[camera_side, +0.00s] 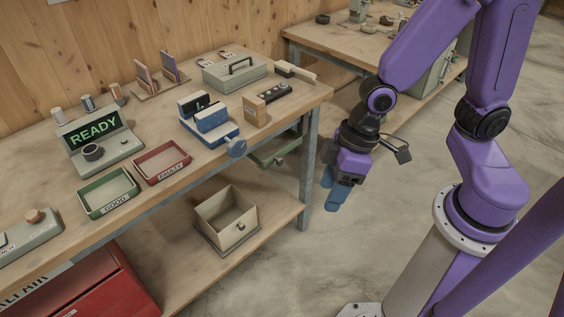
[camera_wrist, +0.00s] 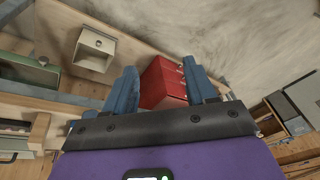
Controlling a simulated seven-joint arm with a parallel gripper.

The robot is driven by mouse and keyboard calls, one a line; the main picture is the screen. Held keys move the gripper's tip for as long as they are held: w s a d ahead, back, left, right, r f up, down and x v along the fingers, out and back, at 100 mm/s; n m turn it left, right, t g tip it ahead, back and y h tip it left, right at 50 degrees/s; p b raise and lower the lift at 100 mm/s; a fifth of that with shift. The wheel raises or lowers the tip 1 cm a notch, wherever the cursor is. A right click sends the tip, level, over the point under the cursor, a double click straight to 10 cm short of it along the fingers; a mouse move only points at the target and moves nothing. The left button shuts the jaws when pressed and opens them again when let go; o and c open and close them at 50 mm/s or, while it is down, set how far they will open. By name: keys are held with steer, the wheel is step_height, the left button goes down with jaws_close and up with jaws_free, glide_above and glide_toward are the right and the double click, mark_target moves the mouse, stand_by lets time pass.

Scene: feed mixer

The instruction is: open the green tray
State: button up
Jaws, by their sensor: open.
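A green tray (camera_side: 275,150) with a small round knob hangs under the right end of the bench top. I cannot tell clearly how far it sticks out. It also shows at the left edge of the wrist view (camera_wrist: 25,70), with its knob on the front. My gripper (camera_side: 335,190) is open and empty, pointing down over the floor to the right of the bench and apart from the tray. In the wrist view its two blue fingers (camera_wrist: 162,85) stand wide apart. Another green tray, labelled GOOD (camera_side: 108,193), sits open-topped on the bench.
A beige open box (camera_side: 228,220) with a knob stands on the lower shelf. The bench leg (camera_side: 308,175) stands between my gripper and the green tray. A blue vise (camera_side: 210,122) sits above it. A red chest (camera_side: 85,285) is lower left. Floor around my gripper is clear.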

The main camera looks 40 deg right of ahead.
steer(key=w+a+f+m+t, duration=0.2)
steer(key=w+f+m, duration=0.1)
steer(key=w+f, duration=0.35)
steer(key=m+t+h, duration=0.4)
steer(key=t+h, duration=0.1)
steer(key=t, duration=0.6)
glide_toward(281, 162)
steer(key=x, duration=0.9)
steer(key=shift+w, duration=0.2)
jaws_close()
